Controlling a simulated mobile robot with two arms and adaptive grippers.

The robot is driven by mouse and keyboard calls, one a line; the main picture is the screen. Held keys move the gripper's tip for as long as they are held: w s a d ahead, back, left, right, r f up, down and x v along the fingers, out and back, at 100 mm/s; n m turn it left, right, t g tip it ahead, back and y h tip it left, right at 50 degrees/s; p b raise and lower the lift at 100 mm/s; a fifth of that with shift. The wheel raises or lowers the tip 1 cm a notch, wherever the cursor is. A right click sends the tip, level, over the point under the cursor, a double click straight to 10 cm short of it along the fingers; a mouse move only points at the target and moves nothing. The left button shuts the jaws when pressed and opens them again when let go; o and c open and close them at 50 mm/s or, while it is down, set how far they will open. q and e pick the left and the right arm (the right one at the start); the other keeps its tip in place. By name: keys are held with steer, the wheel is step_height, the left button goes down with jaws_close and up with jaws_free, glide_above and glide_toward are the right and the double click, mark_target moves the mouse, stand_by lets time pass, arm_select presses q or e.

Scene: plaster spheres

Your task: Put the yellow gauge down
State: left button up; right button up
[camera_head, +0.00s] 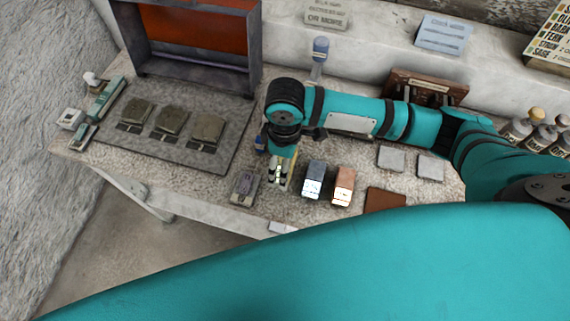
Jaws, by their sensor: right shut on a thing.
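The yellow gauge (290,168) shows as a pale yellow strip at the front middle of the speckled table, in the head view. My right gripper (279,175) points down over it and is shut on it. The fingers and wrist hide much of the gauge, and I cannot tell whether its underside touches the table. My left gripper is not in view.
A grey block with a purplish top (243,187) stands close left of the gripper; a dark blue-grey block (314,178) and a copper block (343,186) stand right. Two grey tiles (391,158) and a brown tile (385,200) lie further right. A grey mat (217,165) is left.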

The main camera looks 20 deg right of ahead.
step_height(320, 180, down, 3)
steer(key=shift+d+r+p, duration=0.1)
steer(key=shift+r+p, duration=0.05)
steer(key=shift+p, duration=0.3)
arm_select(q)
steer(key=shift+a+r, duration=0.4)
arm_select(e)
steer(key=shift+f, duration=0.45)
steer(key=o, duration=0.8)
steer(key=shift+f, duration=0.1)
steer(key=shift+o, duration=0.2)
arm_select(q)
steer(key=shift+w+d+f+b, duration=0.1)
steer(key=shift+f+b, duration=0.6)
steer(key=shift+b, duration=0.05)
arm_select(e)
steer(key=r, duration=1.2)
steer(key=shift+w+d+r, duration=0.1)
steer(key=shift+w+r, duration=0.05)
steer(key=shift+w, duration=0.05)
